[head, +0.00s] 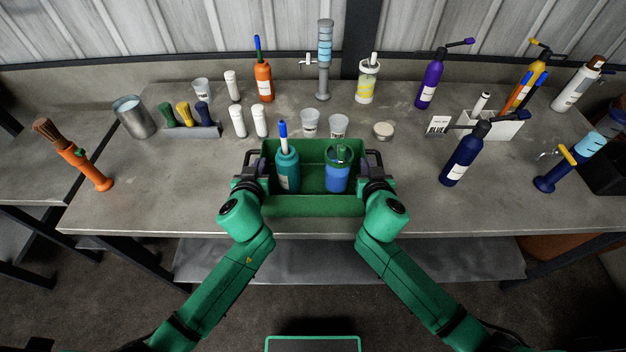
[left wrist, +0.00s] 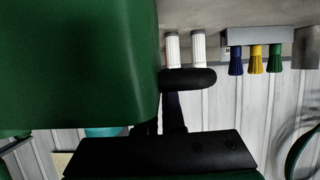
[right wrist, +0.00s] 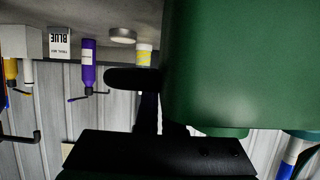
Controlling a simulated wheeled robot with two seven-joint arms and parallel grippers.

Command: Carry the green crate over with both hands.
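The green crate (head: 315,207) stands upright near the table's front edge, with a dark handle on each side. It holds a teal bottle (head: 287,172) with a blue-capped white marker and a blue container (head: 338,180) with a green rim. My left gripper (head: 258,166) is at the crate's left handle, and my right gripper (head: 373,165) is at its right handle. In the wrist views, the dark fingers sit close together beside the crate's wall (left wrist: 80,60), (right wrist: 240,70). They look shut on the handles, though the contact is partly hidden. I cannot tell any gap under the crate.
Several bottles, cups and white cylinders stand behind the crate. A navy bottle (head: 463,158) stands to the right, and an orange-handled brush (head: 80,160) at the far left. The tabletop (head: 180,185) is clear left of the crate and between crate and navy bottle.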

